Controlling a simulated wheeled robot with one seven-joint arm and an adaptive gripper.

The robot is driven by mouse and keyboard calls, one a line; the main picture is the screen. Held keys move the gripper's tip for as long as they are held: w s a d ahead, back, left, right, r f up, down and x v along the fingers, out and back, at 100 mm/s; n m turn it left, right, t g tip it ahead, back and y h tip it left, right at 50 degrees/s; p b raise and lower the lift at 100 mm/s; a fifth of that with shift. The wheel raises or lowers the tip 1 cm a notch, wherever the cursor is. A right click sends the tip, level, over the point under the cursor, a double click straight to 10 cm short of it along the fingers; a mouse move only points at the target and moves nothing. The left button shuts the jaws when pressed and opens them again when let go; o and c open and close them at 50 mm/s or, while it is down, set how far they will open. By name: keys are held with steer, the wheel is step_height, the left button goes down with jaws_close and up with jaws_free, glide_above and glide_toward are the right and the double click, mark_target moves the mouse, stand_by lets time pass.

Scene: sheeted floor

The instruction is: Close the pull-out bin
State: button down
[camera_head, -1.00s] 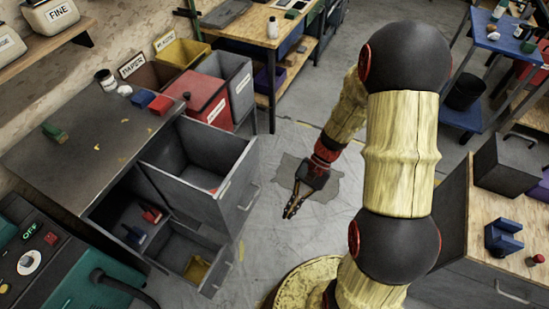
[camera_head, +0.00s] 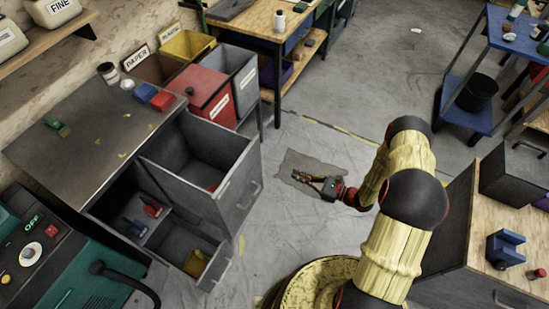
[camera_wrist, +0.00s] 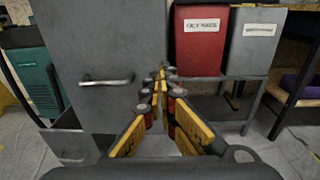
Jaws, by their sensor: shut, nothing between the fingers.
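The pull-out bin (camera_head: 232,188) is a deep grey metal box, pulled out to the right from the grey cabinet (camera_head: 85,135). Its inside shows from above, with a small red thing at the bottom. Its front with a bar handle also stands at left in the wrist view (camera_wrist: 100,45). My gripper (camera_head: 297,177) is shut and empty, pointing left toward the bin front, with a gap of floor between. In the wrist view its fingers (camera_wrist: 160,75) meet just right of the bin front and handle.
A smaller low drawer (camera_head: 213,272) is also out, nearer the camera, with a yellow thing inside. A red lidded bin (camera_head: 205,95) and a grey bin stand behind. A workbench (camera_head: 490,215) is at right.

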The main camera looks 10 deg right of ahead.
steer(key=w+r+b+x, duration=0.1)
steer(key=b+x, duration=0.2)
steer(key=x, duration=1.1)
steer(key=shift+d+r+t, duration=0.3)
steer(key=shift+d, duration=0.05)
steer(key=shift+a, duration=0.15)
